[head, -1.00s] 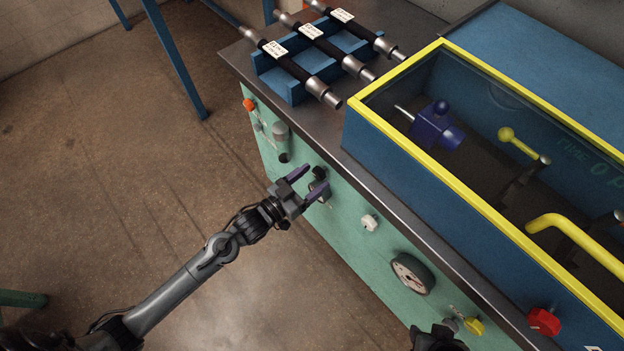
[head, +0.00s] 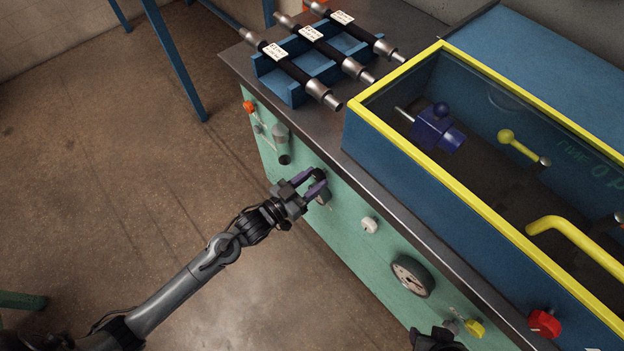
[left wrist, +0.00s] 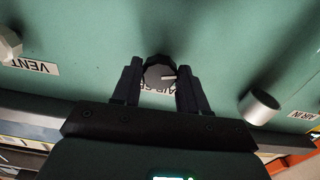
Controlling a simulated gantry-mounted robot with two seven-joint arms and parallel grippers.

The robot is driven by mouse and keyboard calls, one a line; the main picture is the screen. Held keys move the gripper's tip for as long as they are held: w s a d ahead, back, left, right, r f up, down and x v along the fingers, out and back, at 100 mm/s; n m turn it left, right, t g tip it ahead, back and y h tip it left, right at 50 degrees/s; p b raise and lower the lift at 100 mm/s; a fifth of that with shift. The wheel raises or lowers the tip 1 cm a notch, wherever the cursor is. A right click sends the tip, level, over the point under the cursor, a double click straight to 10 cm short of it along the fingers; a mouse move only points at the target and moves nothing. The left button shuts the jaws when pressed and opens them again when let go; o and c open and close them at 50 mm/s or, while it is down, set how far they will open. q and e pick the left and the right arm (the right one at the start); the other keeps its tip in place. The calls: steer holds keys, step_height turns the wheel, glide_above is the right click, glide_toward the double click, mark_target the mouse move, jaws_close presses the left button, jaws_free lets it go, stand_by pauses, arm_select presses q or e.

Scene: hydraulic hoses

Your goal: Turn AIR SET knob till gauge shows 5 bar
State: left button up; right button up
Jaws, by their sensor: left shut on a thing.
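The AIR SET knob (left wrist: 160,72) is a dark round knob with a white pointer line, on the green front panel (head: 345,235). Its label, partly covered, shows just below it in the left wrist view. My left gripper (head: 316,180) has its fingers on both sides of the knob; it also shows in the left wrist view (left wrist: 160,85), shut on the knob. The gauge (head: 411,275) is a round white dial with a dark rim, lower on the panel; its reading is too small to tell. A dark part at the bottom edge (head: 438,340) may be my right gripper; its fingers cannot be made out.
A white knob (head: 369,225) sits between the AIR SET knob and the gauge, near the VENT label (left wrist: 42,68). A metal fitting (left wrist: 259,106) is by the AIR IN label. Hoses (head: 312,40) lie on a blue rack above.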

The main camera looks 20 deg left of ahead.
arm_select(q)
steer(key=m+p, duration=0.3)
steer(key=shift+r+m, duration=0.25)
steer(key=shift+m, duration=0.15)
steer(key=m+p, duration=0.3)
steer(key=m, duration=0.1)
steer(key=shift+a+m, duration=0.1)
steer(key=shift+m, duration=0.2)
steer(key=m+p, duration=0.3)
steer(key=m, duration=0.3)
steer(key=m+p, duration=0.1)
steer(key=m, duration=0.2)
steer(key=shift+m+p, duration=0.3)
steer(key=shift+p, duration=0.1)
steer(key=shift+m, duration=0.5)
steer(key=o, duration=1.1)
steer(key=shift+c, duration=0.2)
